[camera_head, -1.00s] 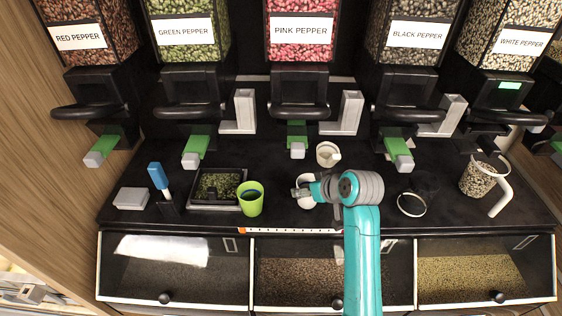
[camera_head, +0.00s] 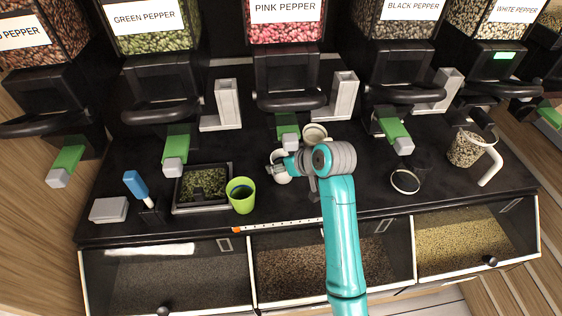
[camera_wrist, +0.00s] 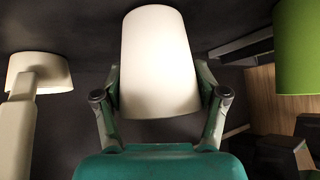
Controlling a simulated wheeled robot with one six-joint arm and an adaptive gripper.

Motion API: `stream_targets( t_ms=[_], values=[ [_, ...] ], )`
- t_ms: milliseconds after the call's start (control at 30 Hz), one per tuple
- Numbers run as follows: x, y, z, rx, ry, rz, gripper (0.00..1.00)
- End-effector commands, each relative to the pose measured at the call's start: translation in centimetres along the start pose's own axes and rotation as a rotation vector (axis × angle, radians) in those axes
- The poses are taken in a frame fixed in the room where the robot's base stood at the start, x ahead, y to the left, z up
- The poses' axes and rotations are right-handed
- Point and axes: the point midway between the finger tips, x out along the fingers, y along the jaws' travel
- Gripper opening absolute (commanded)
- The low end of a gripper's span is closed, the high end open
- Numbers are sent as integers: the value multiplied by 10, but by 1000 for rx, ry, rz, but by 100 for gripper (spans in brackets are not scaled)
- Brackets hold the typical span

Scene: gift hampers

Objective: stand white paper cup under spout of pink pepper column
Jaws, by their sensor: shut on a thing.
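The white paper cup (camera_wrist: 158,60) fills the middle of the wrist view, between the two fingers of my gripper (camera_wrist: 160,88). In the head view my gripper (camera_head: 281,168) is shut on the white cup (camera_head: 280,178), which is partly hidden by it. The pink pepper column (camera_head: 286,25) stands behind. Its spout (camera_head: 288,132) is a green piece with a grey tip, just behind and slightly right of the cup in the picture. I cannot tell whether the cup touches the counter.
A cream cup with a handle (camera_head: 315,134) stands right of the spout; it also shows in the wrist view (camera_wrist: 40,72). A lime green cup (camera_head: 241,196) and a black tray (camera_head: 203,187) lie left.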

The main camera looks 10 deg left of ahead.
Motion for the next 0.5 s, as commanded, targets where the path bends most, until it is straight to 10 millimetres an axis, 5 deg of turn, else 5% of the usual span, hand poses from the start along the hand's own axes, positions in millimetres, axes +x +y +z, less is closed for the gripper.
stream_targets(
  t_ms=[33,67,133,500],
  values=[
    [1,0,1,0,-1,0,49],
    [1,0,1,0,0,0,78],
    [1,0,1,0,0,0,96],
    [0,0,0,0,0,0,97]
  ],
)
